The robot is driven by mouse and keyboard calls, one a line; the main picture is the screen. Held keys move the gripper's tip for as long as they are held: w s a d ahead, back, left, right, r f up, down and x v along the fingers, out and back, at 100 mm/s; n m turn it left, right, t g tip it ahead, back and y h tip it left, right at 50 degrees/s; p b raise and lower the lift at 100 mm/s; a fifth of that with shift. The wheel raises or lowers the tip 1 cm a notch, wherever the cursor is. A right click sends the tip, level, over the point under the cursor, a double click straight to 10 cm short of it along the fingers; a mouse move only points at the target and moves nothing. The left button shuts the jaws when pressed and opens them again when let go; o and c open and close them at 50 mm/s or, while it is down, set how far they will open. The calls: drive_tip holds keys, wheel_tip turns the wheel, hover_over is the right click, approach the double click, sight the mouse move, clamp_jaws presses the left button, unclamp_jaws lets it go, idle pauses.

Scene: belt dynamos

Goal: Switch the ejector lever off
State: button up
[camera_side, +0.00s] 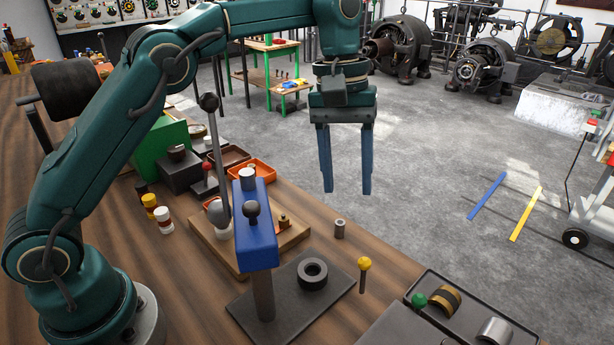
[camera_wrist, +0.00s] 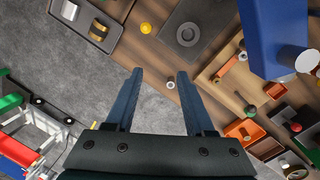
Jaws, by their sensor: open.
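I cannot tell for sure which lever is the ejector lever. A tall grey lever (camera_side: 220,160) with a dark ball knob stands nearly upright beside a blue press head (camera_side: 256,225). A short lever with a yellow knob (camera_side: 364,263) stands upright at the right of the press; its knob shows in the wrist view (camera_wrist: 145,28). A small red-knobbed lever (camera_side: 207,167) stands on a dark box behind. My gripper (camera_side: 346,189) is open and empty, pointing down, high above the bench edge, apart from every lever. It also shows in the wrist view (camera_wrist: 160,75).
The press plate (camera_side: 290,318) carries a dark ring (camera_side: 312,272). A small metal bushing (camera_side: 339,229) stands near the bench edge. A dark tray (camera_side: 470,325) holds parts at front right. Orange trays (camera_side: 251,172) and colored bottles (camera_side: 164,222) stand around the press.

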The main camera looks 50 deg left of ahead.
sight(365, 259)
drive_tip(key=s+d+m+y, duration=0.1)
drive_tip(key=s+d+m, duration=0.25)
drive_tip(key=d, duration=0.35)
drive_tip(key=f, duration=0.4)
drive_tip(key=w+f, duration=0.1)
drive_tip(key=f, duration=0.1)
drive_tip(key=shift+a+f, duration=0.35)
drive_tip(key=shift+d+f, duration=0.2)
drive_tip(key=shift+f, duration=2.75)
clamp_jaws()
drive_tip(key=shift+r, duration=0.1)
